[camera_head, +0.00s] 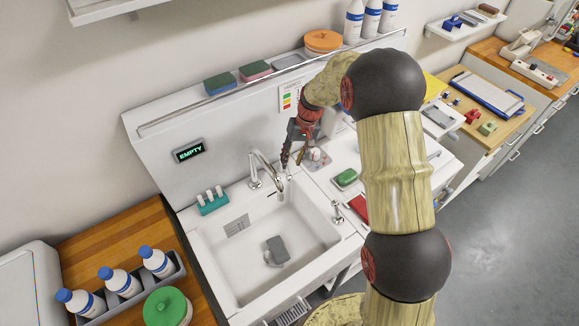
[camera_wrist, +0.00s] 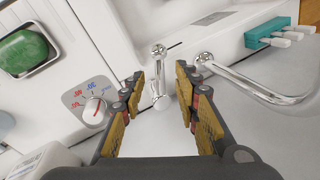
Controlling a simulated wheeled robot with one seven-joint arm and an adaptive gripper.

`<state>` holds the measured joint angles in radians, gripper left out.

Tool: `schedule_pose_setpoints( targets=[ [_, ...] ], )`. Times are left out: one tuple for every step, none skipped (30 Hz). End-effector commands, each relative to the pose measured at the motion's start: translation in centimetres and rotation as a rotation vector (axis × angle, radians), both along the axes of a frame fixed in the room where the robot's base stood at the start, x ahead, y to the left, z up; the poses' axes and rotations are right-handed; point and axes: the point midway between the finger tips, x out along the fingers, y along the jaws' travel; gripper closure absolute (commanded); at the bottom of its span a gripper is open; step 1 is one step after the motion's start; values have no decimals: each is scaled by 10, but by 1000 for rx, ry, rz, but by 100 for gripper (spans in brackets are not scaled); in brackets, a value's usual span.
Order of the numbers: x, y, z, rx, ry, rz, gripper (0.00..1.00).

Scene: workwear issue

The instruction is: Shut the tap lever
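The chrome tap (camera_head: 262,168) stands at the back edge of the white sink, with its curved spout (camera_wrist: 258,88) to the right in the wrist view. The tap lever (camera_wrist: 159,58) is a short chrome piece with a pale rounded end, left of the spout. My gripper (camera_wrist: 159,82) is open and empty, its two yellow-padded fingers apart. The lever appears between the fingers in the wrist view; I cannot tell whether they touch it. In the head view my gripper (camera_head: 292,160) is above the counter just right of the tap, partly hiding that area.
A dial plate (camera_wrist: 92,108) and a green soap in a dish (camera_wrist: 25,52) lie left of the lever. A teal holder (camera_head: 212,202) stands left of the tap. The sink basin (camera_head: 225,265) holds a grey block (camera_head: 277,249). A display (camera_head: 190,150) reads EMPTY.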

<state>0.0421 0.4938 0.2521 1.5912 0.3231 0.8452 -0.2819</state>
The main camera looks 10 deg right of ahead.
Motion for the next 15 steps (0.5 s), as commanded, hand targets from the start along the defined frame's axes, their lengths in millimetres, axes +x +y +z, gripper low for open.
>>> schedule_pose_setpoints(
  targets=[
    [0, -3, 12, -1, -3, -1, 68],
    [1, -4, 18, -1, -3, 0, 68],
    [1, -6, 25, -1, -2, 0, 68],
    [1, -7, 31, -1, -2, 0, 68],
    [1, -8, 36, -1, -3, 0, 68],
    [1, -10, 42, 0, -3, 0, 68],
    [1, -11, 46, 0, -2, 0, 68],
    [1, -12, 50, 0, -2, 0, 68],
    [1, -13, 54, 0, -2, 0, 68],
    [1, -14, 57, 0, -1, 1, 68],
    [0, -14, 60, 0, 0, 1, 68],
    [0, -15, 62, 0, 0, 1, 68],
    [0, -15, 64, 0, 0, 1, 68],
    [0, -16, 65, 0, 0, 1, 68],
    [0, -16, 66, -1, 0, 1, 68]
  ],
)
